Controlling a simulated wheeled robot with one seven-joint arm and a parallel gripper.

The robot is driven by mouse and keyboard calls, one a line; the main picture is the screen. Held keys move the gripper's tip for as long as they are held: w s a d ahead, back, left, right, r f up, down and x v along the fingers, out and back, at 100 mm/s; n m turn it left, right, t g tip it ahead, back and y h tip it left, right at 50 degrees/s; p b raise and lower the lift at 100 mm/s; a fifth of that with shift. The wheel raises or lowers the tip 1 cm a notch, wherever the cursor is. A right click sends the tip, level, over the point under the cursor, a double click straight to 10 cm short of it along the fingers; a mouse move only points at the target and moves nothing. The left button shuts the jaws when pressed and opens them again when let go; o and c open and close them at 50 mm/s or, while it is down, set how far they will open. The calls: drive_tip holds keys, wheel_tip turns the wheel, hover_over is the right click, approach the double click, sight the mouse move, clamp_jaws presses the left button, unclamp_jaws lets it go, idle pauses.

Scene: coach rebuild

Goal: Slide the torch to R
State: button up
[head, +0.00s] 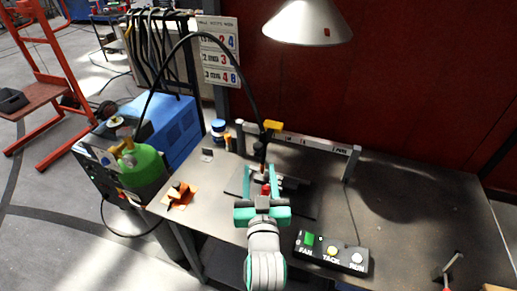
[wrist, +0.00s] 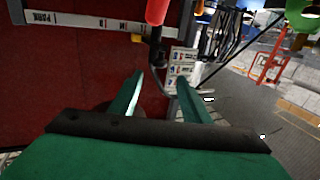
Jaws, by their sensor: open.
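The torch hangs at the rail under a yellow block (head: 272,125), with a black hose arching to it from the left. Its dark body (head: 262,150) runs down toward my gripper, and a red part (head: 265,189) shows between the fingers in the head view. In the wrist view a red cylinder (wrist: 157,10) shows at the top edge, beyond the fingertips. My gripper (head: 262,170) is open, its fingers apart with nothing clamped; it also shows in the wrist view (wrist: 160,80). The rail (head: 310,142) carries small letters; I cannot make out R. "PARK" reads on it in the wrist view (wrist: 62,18).
A button box (head: 331,253) marked FAN, TACK and RUN sits at the bench's front. An orange piece (head: 180,195) and a blue-and-white can (head: 218,127) stand left. A lamp (head: 308,22) hangs above. The bench right of the rail (head: 410,190) is mostly clear.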

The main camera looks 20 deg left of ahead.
sight(258, 149)
drive_tip(key=x, duration=0.9)
drive_tip(key=shift+d, duration=0.15)
drive_tip(key=shift+w+a, duration=0.35)
drive_tip(key=shift+s, duration=0.1)
